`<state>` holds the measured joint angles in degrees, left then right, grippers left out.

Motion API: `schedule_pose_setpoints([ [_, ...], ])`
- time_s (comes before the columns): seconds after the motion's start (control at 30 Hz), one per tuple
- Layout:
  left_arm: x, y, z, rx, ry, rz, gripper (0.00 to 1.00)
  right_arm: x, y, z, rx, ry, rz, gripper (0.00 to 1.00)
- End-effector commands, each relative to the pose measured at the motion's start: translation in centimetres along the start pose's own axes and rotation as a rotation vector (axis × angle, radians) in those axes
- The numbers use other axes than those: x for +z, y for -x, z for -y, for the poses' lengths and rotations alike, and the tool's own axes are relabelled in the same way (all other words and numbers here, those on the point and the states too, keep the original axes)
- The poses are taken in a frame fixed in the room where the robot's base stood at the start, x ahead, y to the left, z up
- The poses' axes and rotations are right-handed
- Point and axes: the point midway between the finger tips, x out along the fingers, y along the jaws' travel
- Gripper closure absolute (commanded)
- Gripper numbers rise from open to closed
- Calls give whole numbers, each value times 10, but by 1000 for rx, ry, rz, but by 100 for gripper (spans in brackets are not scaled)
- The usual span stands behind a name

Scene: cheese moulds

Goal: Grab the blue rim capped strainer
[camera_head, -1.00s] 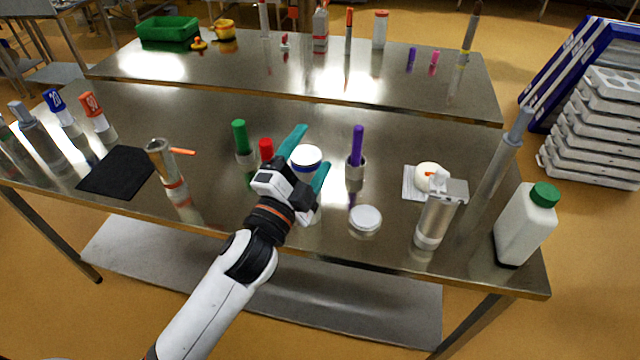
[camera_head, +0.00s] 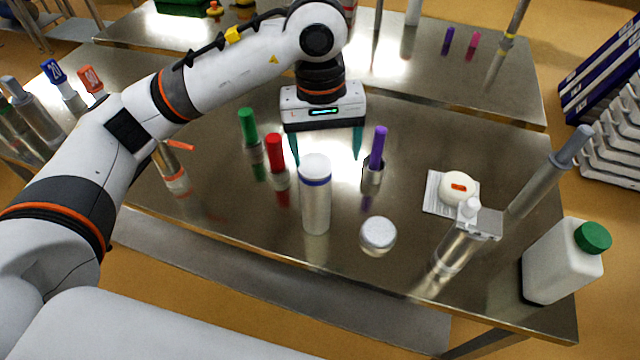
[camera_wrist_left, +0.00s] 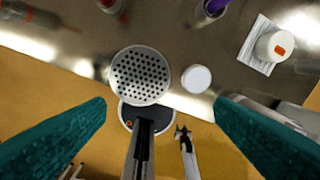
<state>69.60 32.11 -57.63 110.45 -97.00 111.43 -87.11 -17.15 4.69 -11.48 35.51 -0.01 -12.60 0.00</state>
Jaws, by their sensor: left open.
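The blue rim capped strainer (camera_head: 316,205) is a tall pale metal cylinder with a white top and a blue band. It stands upright near the middle of the front table. In the left wrist view its round top, dotted with holes, (camera_wrist_left: 141,75) shows between the fingers, left of centre. My left gripper (camera_head: 325,146) is behind it, fingers pointing down. Its two teal fingers are spread wide and empty, with no visible contact. My right gripper is not seen.
Red (camera_head: 275,155), green (camera_head: 249,127) and purple (camera_head: 378,150) handled tools stand close by. A white round lid (camera_head: 378,234) lies to the front right. A white bottle with a green cap (camera_head: 565,262) stands at the right edge.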

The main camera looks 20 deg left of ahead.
Motion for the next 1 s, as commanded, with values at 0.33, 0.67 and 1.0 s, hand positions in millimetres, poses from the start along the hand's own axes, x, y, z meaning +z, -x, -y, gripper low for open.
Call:
schedule_pose_setpoints([
  [0.33,12,-31,-16,72,-6,46,23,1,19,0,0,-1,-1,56],
  [0.67,16,-64,-18,68,-5,48,23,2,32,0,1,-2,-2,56],
  [1.0,23,-108,-24,66,-5,46,23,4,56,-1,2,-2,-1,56],
])
